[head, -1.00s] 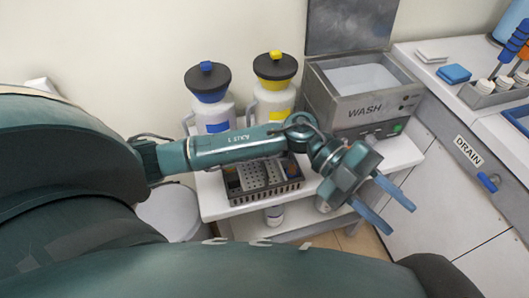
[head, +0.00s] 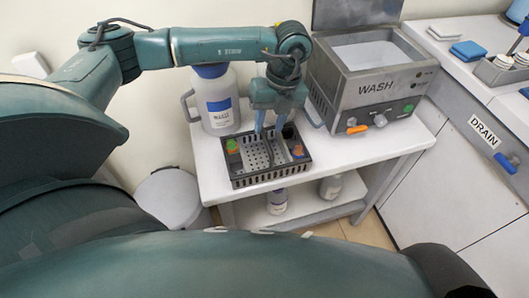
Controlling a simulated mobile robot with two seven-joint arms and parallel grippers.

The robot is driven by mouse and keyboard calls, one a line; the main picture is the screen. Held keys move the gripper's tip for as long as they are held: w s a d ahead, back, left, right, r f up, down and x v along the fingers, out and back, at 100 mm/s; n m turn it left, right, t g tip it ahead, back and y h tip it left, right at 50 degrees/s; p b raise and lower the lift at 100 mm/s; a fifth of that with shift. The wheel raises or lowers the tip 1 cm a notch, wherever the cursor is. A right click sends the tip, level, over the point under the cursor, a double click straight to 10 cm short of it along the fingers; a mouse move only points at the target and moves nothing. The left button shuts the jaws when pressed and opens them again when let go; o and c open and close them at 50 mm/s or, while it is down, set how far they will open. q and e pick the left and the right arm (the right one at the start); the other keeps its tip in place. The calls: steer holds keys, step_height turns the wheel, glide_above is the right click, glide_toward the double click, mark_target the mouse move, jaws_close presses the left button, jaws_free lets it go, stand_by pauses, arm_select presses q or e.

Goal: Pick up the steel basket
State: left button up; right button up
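The steel basket (head: 272,174) is a dark, perforated rectangular tray on the white cart, left of the WASH unit. Small green, orange and black items sit at its ends, and its perforated floor shows in the middle. My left gripper (head: 270,127) points down over the basket's back side. Its blue fingers look apart, with a gap between them, and nothing is clearly held. Whether the fingertips touch the basket's back edge cannot be told. The gripper and its fingers hide part of that edge. My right gripper is not in view.
The WASH unit (head: 376,92) stands close on the right of the basket. A white jug (head: 217,104) with a blue label stands behind left. Bottles (head: 277,201) stand on the cart's lower shelf. A counter with a DRAIN label (head: 485,132) lies right.

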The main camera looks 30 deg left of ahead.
mark_target(265, 134)
arm_select(q)
steer(key=f, duration=0.2)
steer(key=s+f, duration=0.1)
steer(key=f, duration=0.1)
steer(key=a+f, duration=0.1)
steer(key=f, duration=0.1)
steer(key=shift+s+f, duration=0.2)
steer(key=shift+f, duration=0.05)
jaws_close()
